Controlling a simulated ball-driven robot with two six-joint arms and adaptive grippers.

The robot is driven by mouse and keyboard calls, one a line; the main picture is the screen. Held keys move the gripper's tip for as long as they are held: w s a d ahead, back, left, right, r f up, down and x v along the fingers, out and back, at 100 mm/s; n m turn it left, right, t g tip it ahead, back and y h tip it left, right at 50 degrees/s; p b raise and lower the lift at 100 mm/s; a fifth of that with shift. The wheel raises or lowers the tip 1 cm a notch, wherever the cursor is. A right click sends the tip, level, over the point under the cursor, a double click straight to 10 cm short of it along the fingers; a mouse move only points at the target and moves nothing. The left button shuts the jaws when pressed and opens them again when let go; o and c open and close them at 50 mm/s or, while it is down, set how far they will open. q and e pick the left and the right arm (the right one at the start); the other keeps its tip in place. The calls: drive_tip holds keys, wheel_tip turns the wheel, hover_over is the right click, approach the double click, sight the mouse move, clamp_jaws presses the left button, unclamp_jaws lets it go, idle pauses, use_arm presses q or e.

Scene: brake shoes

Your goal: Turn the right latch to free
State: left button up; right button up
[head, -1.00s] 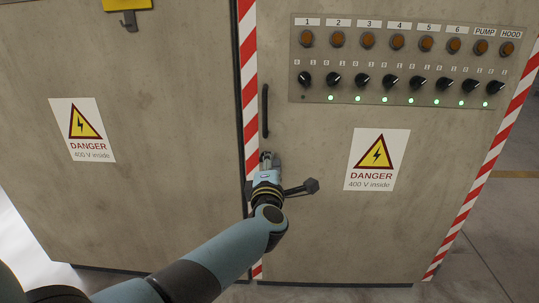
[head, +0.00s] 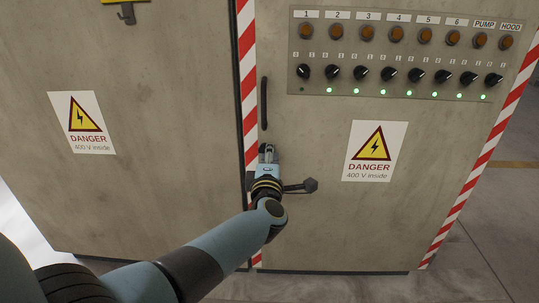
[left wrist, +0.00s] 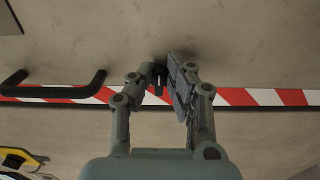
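A small dark latch (left wrist: 158,80) shows in the left wrist view at the red-and-white striped door edge. My left gripper (left wrist: 162,74) is at it, with the fingers partly apart and the latch between them. A narrow gap shows on the side of the right-hand finger; whether the other finger touches the latch I cannot tell. In the head view, my left gripper (head: 268,152) is just below the door handle and hides the latch. My right gripper is in neither view.
A black bar handle (head: 265,104) stands out from the cabinet door (head: 330,235) just above my gripper. A panel of knobs and lamps (head: 400,60) is at the upper right. Danger signs (head: 375,151) are flat on the doors.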

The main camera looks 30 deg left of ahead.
use_arm(q)
drive_tip(key=shift+o, duration=1.4)
drive_tip(key=v, duration=1.2)
